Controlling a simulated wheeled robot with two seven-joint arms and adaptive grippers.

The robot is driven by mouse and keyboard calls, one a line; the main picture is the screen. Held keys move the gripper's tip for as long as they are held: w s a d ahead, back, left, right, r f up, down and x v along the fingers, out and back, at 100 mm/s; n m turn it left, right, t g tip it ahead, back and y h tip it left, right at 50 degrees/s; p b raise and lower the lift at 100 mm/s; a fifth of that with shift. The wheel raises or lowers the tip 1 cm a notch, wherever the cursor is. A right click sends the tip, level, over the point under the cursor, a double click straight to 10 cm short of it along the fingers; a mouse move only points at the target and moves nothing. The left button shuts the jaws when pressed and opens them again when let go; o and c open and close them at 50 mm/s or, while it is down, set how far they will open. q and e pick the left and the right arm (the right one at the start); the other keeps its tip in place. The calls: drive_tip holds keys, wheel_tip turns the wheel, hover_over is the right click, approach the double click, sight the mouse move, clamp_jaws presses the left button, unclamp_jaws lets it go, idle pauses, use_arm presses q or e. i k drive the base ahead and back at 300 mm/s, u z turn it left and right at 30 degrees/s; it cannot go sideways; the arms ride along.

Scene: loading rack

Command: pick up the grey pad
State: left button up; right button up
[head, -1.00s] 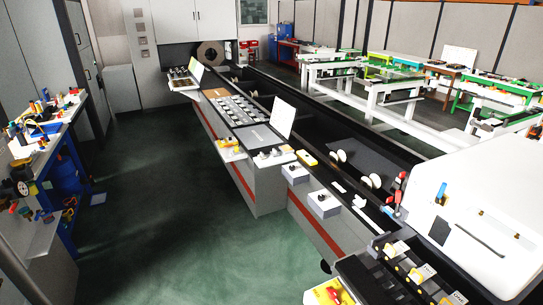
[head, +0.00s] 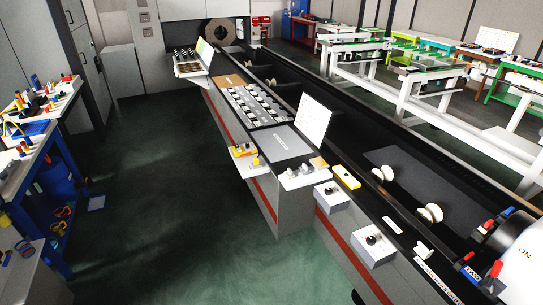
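No thing in the head view is clearly the grey pad. A flat grey panel (head: 284,144) with a small mark lies on the long bench, beside an upright white sheet (head: 314,120). A darker grey mat-like surface (head: 402,172) lies further right, inside the black trough, near white rollers. A small blue-grey flat square (head: 97,203) lies on the floor at the left. I cannot tell which of these is the pad. Neither of my grippers shows in the view.
The long bench (head: 262,192) runs diagonally, with grey control boxes (head: 374,246) on its near side. A blue-framed workbench (head: 60,160) with tools stands left. Green floor (head: 165,200) between them is clear. A white rounded machine part (head: 520,262) is at the lower right.

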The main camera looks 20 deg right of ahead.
sight(304, 170)
drive_tip(key=z, duration=0.15)
drive_tip(key=i, duration=1.4)
drive_tip(key=z, duration=1.4)
drive_tip(key=i, duration=0.95)
drive_tip(key=z, duration=0.75)
